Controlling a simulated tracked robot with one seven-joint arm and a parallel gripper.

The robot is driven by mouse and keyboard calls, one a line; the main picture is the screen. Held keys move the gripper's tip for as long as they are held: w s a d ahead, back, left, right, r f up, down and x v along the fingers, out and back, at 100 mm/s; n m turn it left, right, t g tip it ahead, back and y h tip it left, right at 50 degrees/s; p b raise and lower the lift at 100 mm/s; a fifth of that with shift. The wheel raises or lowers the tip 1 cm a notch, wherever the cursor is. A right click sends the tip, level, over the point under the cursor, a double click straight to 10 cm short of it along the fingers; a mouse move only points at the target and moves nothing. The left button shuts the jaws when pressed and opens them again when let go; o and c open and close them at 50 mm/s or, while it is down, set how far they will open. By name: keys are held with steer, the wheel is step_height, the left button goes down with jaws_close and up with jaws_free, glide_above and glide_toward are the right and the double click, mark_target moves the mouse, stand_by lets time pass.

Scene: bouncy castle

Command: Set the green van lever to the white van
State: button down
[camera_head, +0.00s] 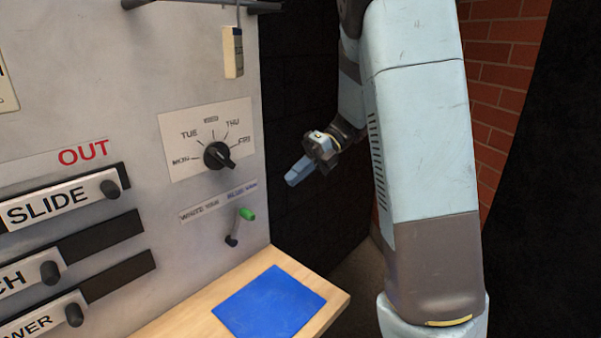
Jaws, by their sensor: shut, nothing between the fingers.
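The green-tipped lever (246,214) is on the grey panel, below a label strip (218,201) reading "WHITE VAN" on the left and "BLUE VAN" on the right. Its dark pivot (232,240) is at the bottom left and the lever tilts up to the right, with the green knob under the blue van side. My gripper (291,180) is to the right of the panel, above and right of the lever and apart from it. Its fingers are shut and empty, pointing left and down.
A day dial (218,155) is above the lever. Slide handles (109,189) stick out on the left. A tag (233,52) hangs above. A wooden shelf (190,318) with a blue mat (269,302) lies below. A brick wall (497,75) is behind my arm.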

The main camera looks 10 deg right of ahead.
steer(key=x, duration=1)
